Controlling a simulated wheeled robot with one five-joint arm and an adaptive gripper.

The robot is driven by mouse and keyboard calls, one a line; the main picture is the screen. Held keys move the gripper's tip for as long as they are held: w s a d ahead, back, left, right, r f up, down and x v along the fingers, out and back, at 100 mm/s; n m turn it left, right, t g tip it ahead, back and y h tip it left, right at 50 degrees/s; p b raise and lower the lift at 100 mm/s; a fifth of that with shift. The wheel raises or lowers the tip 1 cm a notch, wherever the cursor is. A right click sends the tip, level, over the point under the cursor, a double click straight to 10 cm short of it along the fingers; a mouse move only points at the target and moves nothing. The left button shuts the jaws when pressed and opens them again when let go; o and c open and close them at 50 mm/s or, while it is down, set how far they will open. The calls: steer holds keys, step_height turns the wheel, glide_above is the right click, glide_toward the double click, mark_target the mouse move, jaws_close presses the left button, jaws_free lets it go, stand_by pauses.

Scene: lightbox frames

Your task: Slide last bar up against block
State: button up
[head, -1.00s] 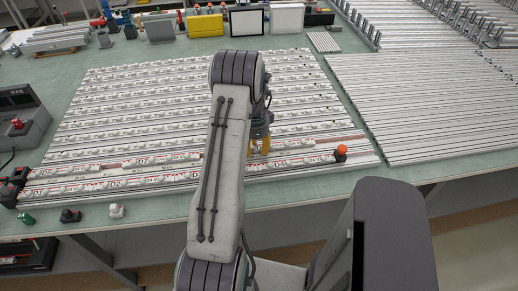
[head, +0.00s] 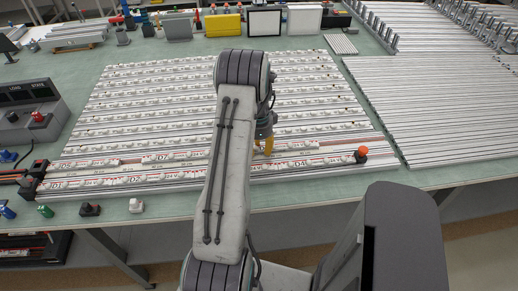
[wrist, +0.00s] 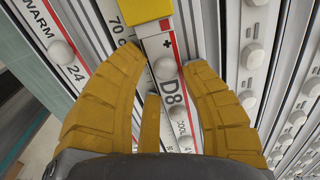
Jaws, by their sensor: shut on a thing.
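A white bar labelled D8 (wrist: 168,75), with a red edge stripe and a plus mark, sits between my yellow fingers in the wrist view. My gripper (wrist: 162,62) is shut on it, low over the rail rows. A yellow block (wrist: 143,9) lies just past the bar's end at the top of the wrist view, and I cannot tell whether they touch. In the head view my gripper (head: 265,146) is at the front rows, partly behind my arm, and the D8 bar is not clear there.
Rows of white labelled bars (head: 120,120) cover the green table. An orange knob (head: 361,152) stands at the front row's right end. Bare metal rails (head: 430,100) lie at right. A grey console (head: 30,110) stands at left. A bar marked WARM (wrist: 45,25) lies beside D8.

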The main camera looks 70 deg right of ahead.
steer(key=o, duration=1.3)
steer(key=shift+c, duration=0.2)
steer(key=shift+d+r, duration=0.1)
steer(key=shift+r, duration=0.05)
steer(key=shift+r, duration=0.25)
step_height(320, 180, up, 11)
steer(key=shift+a, duration=0.2)
